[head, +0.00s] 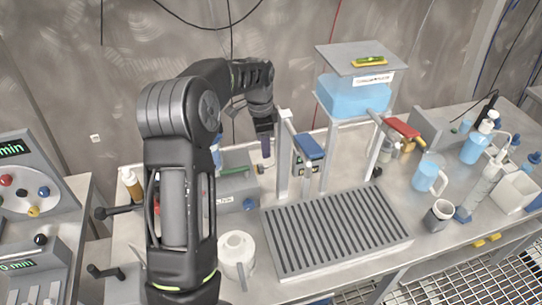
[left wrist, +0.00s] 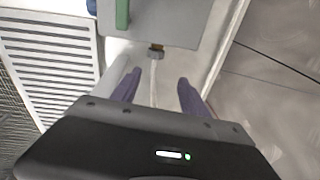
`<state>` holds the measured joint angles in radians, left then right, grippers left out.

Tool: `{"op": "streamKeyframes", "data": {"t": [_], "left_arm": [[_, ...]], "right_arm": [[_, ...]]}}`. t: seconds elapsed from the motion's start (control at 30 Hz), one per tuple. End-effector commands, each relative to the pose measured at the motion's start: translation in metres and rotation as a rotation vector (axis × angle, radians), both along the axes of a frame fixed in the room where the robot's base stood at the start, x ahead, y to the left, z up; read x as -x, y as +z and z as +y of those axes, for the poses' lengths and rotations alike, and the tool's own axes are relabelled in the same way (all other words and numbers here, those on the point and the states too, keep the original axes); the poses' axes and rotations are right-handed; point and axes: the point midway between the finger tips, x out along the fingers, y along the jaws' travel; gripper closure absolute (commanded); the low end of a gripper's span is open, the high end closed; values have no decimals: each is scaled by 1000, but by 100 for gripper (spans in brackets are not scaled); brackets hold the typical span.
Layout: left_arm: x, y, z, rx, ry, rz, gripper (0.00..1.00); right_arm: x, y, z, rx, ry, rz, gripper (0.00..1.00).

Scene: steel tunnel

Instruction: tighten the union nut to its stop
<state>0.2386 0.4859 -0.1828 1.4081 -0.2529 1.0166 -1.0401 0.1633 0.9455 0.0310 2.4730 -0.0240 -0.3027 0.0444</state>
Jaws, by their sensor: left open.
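The union nut, a small grey hex nut with a brass part behind it (left wrist: 155,54), sits at the edge of a grey box (left wrist: 172,22) with a green handle (left wrist: 123,12). A thin pale pipe (left wrist: 153,82) runs from the nut back between my fingers. My left gripper (left wrist: 158,82) is open with its two purple fingers apart, and the nut is just beyond the fingertips, not touched. In the head view my left gripper (head: 266,147) points down beside the right end of the grey box (head: 236,186). The nut is small there. My right gripper is not in view.
A grey upright post (head: 283,165) stands close to the right of my left gripper. A slotted drain tray (head: 335,228) lies in front. A blue water tank (head: 354,96) stands on a raised frame. A white round container (head: 236,252) is near the bench's front.

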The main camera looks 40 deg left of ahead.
Motion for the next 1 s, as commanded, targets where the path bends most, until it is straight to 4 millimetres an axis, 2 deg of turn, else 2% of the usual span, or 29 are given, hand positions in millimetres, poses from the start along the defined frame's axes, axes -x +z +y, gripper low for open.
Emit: {"op": "streamKeyframes", "data": {"t": [0.1,0.17,0.57,0.67,1.0], "left_arm": [[20,-10,5,3,48,71,48],[24,-13,6,4,61,88,48],[25,-19,6,4,65,91,48],[25,-28,6,4,65,91,48],[25,-81,8,4,65,91,48]], "right_arm": [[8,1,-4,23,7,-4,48],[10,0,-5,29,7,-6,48],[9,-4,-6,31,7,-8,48],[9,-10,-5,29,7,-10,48],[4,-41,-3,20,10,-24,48]]}}
